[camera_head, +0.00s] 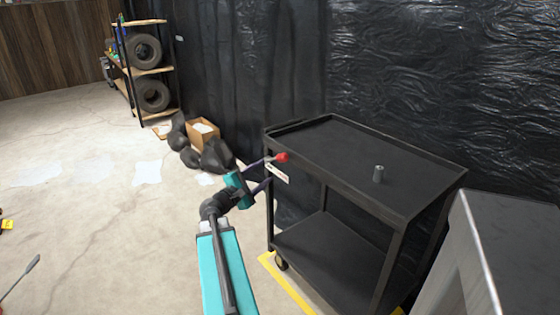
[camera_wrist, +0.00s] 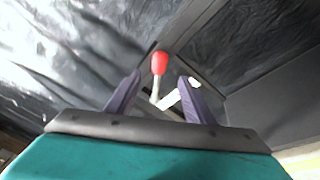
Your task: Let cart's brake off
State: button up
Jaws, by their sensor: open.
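The black two-shelf cart (camera_head: 350,155) stands beside the black plastic-covered wall. A brake lever with a red knob (camera_head: 282,157) sticks out at the cart's left end, above a small white label (camera_head: 277,174). My gripper (camera_head: 268,172) is at that end of the cart, close to the lever. In the wrist view the red knob (camera_wrist: 159,63) and its pale metal stem lie between the two purple fingers of my gripper (camera_wrist: 159,85). The fingers are open and spread either side of the lever. I cannot tell whether a finger touches it.
A grey metal cabinet (camera_head: 510,250) is close on the right. Black bags (camera_head: 217,156) and a cardboard box (camera_head: 202,134) lie by the wall. Yellow floor tape (camera_head: 285,284) runs by the cart. The left floor is mostly clear.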

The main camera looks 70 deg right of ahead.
aim_at(280, 160)
jog(key=p+x, duration=0.1)
jog(key=x, duration=1)
jog(key=shift+s+d, duration=0.1)
jog(key=shift+d, duration=0.25)
grip_shut()
